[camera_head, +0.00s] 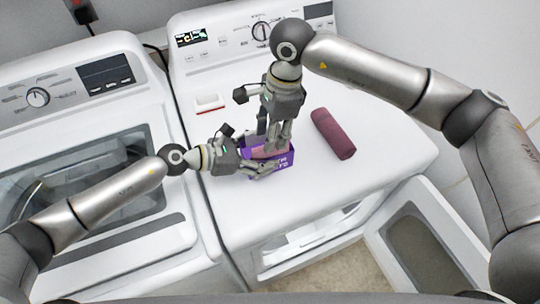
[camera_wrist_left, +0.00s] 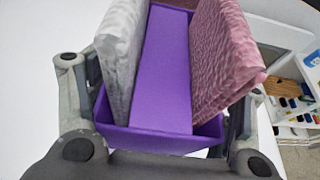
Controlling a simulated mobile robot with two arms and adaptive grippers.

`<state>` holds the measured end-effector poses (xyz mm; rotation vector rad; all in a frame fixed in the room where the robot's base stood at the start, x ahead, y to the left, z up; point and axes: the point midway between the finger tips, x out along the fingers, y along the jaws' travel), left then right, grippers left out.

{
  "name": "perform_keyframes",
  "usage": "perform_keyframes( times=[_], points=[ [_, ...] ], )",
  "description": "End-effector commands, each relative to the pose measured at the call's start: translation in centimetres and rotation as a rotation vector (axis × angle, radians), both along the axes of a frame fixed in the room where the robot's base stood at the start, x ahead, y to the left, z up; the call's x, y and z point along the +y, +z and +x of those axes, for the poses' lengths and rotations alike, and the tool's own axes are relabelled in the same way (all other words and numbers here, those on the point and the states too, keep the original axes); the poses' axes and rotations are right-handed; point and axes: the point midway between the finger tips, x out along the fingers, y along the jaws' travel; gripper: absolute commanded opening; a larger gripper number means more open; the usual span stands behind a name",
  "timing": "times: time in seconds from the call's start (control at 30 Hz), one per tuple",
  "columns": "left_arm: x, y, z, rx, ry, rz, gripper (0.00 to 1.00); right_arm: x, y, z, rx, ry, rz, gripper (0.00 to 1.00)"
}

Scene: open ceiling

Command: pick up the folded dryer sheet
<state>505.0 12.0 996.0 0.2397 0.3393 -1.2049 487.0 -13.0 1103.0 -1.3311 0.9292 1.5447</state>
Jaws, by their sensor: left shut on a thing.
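A purple box (camera_head: 284,163) stands on the white dryer's top; it also shows in the left wrist view (camera_wrist_left: 165,138). In it, a grey-white folded sheet (camera_wrist_left: 122,55) leans at the left side and a pinkish folded sheet (camera_wrist_left: 222,65) at the right side. I cannot tell which one is the dryer sheet. My left gripper (camera_head: 264,168) is shut on the purple box, with its fingers on either side. My right gripper (camera_head: 275,146) points down at the box from above. Its fingertips are close to the box opening, and their gap is unclear.
A maroon rolled cloth (camera_head: 333,133) lies to the right on the dryer top (camera_head: 375,120). A small red-and-white object (camera_head: 208,102) lies to the left. A washer (camera_head: 90,150) stands at the left. The dryer door (camera_head: 425,245) hangs open below.

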Motion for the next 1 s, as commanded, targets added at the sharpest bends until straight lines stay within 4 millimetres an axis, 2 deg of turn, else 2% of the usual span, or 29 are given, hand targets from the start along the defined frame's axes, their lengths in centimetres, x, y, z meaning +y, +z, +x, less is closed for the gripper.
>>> perform_keyframes(
  times=[0.03, 0.2, 0.3, 1.0],
  points=[
    [0.0, -0.7, -0.4, 0.011, -0.005, 0.007, 0.49, 0.0, -0.9, -0.1, 0.004, 0.000, -0.001, 0.36],
    [0.0, -0.7, -0.4, 0.011, -0.005, 0.007, 0.49, 0.3, -3.5, -0.2, 0.005, -0.001, -0.002, 0.36],
    [0.0, -0.7, -0.4, 0.011, -0.005, 0.008, 0.49, 0.4, -4.3, -0.1, 0.002, -0.002, -0.001, 0.36],
    [0.0, -0.7, -0.5, 0.013, -0.006, 0.008, 0.49, 0.4, -4.9, -0.1, 0.002, -0.001, -0.002, 0.36]
  ],
)
